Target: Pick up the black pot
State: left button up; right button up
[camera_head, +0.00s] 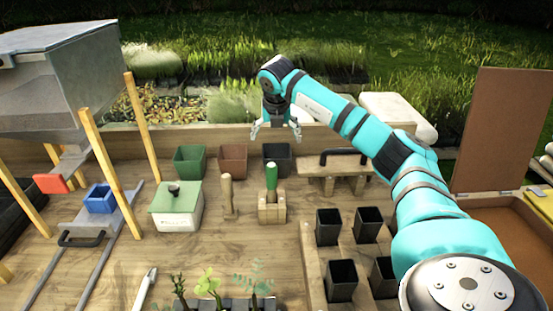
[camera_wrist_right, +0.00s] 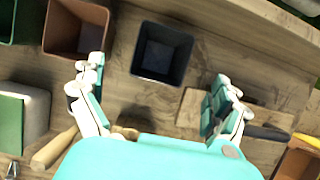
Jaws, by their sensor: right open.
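The black pot (camera_head: 281,157) is square and open-topped. It stands upright at the right end of a row of three pots near the back of the wooden bench. In the right wrist view the black pot (camera_wrist_right: 162,52) looks empty and lies beyond the fingertips, between their lines. My right gripper (camera_head: 277,130) hangs above the black pot, fingers spread and empty; its fingers also show in the wrist view (camera_wrist_right: 157,98). It appears apart from the pot. My left gripper is out of view.
A brown pot (camera_head: 233,158) and a green pot (camera_head: 190,160) stand left of the black pot. A green-handled tool in a wooden block (camera_head: 272,209) is in front. A wooden block with a dark handle (camera_head: 335,168) is to the right. Small black pots (camera_head: 341,279) sit in a rack nearer.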

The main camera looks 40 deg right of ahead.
send_over(276, 155)
jog(key=s+a, duration=0.1)
notch_tip(276, 155, down, 4)
jog(key=shift+s+a+f+p, duration=0.1)
jog(key=shift+a+p, duration=0.05)
jog(key=shift+p, duration=0.15)
jog(key=x, duration=0.1)
jog(key=p+x, duration=0.1)
jog(key=x, duration=0.3)
jog(key=shift+s+f+p, duration=0.2)
jog(key=shift+s+p, duration=0.05)
jog(key=shift+p, duration=0.05)
jog(key=c, duration=0.9)
jog(key=shift+r, duration=0.1)
